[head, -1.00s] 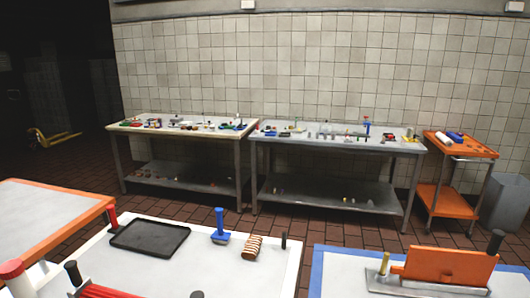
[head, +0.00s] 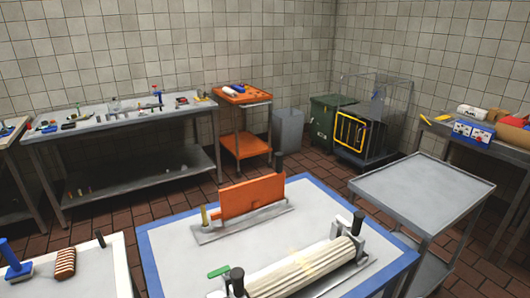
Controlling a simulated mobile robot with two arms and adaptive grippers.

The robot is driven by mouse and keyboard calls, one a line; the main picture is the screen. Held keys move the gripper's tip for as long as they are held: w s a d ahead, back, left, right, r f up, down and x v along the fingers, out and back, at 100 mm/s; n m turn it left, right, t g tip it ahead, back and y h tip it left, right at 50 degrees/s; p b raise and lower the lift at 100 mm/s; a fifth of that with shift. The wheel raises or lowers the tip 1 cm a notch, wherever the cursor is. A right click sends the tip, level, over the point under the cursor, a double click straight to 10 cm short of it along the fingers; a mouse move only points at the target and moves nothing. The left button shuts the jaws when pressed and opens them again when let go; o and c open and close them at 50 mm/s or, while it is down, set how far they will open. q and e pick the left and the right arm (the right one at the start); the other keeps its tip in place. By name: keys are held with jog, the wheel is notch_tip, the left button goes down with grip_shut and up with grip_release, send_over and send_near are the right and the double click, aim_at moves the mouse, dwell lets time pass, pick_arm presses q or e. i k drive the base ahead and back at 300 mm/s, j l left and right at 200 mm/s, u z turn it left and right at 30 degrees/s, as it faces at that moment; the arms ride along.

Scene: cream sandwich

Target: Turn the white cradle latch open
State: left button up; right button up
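A cream ribbed roll (head: 310,268) lies in a grey metal cradle (head: 372,262) on the blue-edged white table, near the bottom of the head view. A black upright knob stands at each end of it, the near-left one (head: 237,280) and the right one (head: 357,222). A small green lever (head: 219,271) sticks out to the left of the roll's left end. A pale bracket (head: 361,242) stands at the right end. I cannot tell which part is the white latch, or whether it is open. Neither of my grippers is in view.
An orange plate (head: 252,196) stands in a second metal holder behind the roll. The blue-edged table (head: 165,262) has bare room at its left. A grey cart (head: 420,188) stands to the right. A white table (head: 98,268) with a blue-handled tool (head: 15,262) is at left.

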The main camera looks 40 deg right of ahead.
aim_at(339, 220)
jog(key=z, duration=2)
